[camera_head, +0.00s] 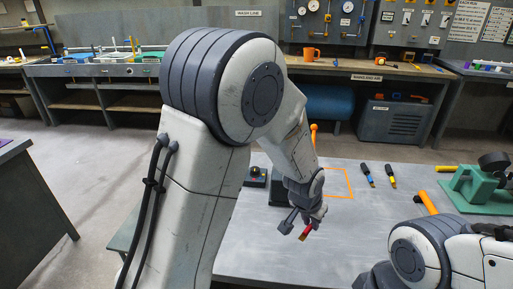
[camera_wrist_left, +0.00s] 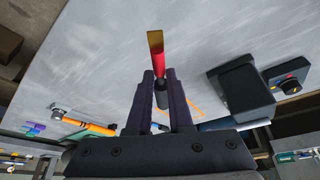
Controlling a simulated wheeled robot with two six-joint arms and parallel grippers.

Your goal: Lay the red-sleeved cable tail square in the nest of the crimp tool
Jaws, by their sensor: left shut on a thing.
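My left gripper (camera_head: 304,220) is shut on the red-sleeved cable tail (camera_head: 306,231) and holds it over the grey table. In the left wrist view the tail (camera_wrist_left: 160,68) sticks out between the fingertips (camera_wrist_left: 160,78), with a gold-coloured end beyond the red sleeve and a dark part between the fingers. A dark block (camera_head: 280,189), perhaps the crimp tool, stands behind the gripper and is partly hidden by it; it also shows in the left wrist view (camera_wrist_left: 238,90), apart from the tail. No nest can be made out. My right gripper is out of view.
A small box with coloured buttons (camera_head: 256,177) stands left of the dark block. Two dark-handled tools (camera_head: 368,175) lie at the back of the table. A green fixture (camera_head: 482,186) and an orange handle (camera_head: 427,202) are at the right. The table's front middle is clear.

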